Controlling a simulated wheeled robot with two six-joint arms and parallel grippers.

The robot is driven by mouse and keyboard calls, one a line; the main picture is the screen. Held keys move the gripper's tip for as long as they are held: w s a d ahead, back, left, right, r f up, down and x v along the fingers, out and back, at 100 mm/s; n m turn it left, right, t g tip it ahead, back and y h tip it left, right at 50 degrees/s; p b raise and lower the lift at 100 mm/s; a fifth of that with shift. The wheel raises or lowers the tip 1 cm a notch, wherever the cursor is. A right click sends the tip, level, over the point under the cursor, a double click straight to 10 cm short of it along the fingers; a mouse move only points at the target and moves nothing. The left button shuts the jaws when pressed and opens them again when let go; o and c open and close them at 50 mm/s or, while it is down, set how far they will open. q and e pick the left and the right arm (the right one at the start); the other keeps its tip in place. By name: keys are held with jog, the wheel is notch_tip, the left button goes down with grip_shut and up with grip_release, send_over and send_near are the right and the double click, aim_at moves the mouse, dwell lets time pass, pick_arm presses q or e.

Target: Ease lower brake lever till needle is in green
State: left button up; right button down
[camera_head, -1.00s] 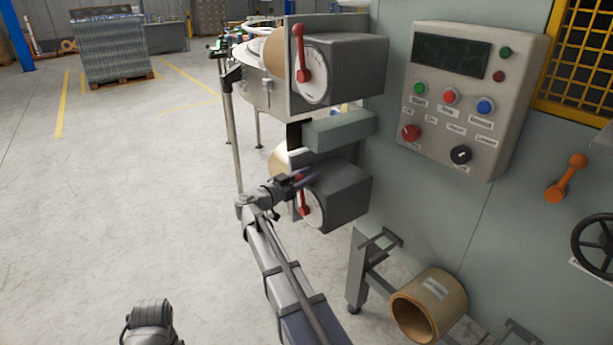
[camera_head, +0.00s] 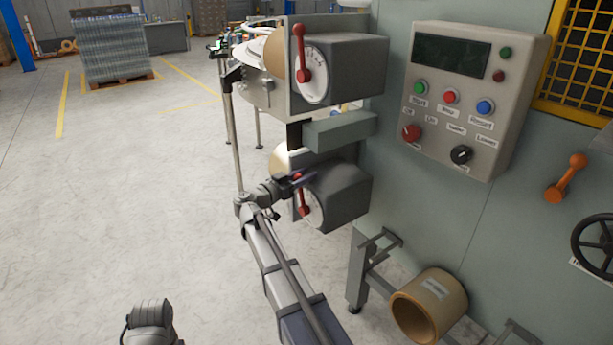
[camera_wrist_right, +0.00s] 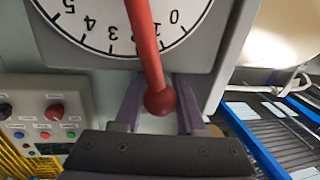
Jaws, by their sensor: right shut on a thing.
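The lower brake lever (camera_head: 304,205) is red and stands on the white dial of the lower grey brake box (camera_head: 345,195). My right gripper (camera_head: 298,179) is at the knob end of this lever and is shut on it. In the right wrist view the lever (camera_wrist_right: 147,45) comes down from the dial (camera_wrist_right: 100,22), and its round knob lies between the two fingers of my right gripper (camera_wrist_right: 160,106). The dial shows upside-down numbers from 0 to 5. I cannot make out the needle or a green zone.
The upper brake box (camera_head: 345,70) with its own red lever (camera_head: 301,55) is above, with a grey block (camera_head: 340,131) between. A control panel (camera_head: 470,95) and orange handle (camera_head: 566,178) are to the right. A cardboard roll (camera_head: 430,303) is below.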

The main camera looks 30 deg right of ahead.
jog(key=shift+w+f, duration=0.1)
jog(key=shift+w, duration=0.1)
jog(key=c, duration=0.5)
grip_release()
jog(key=shift+v, duration=3.9)
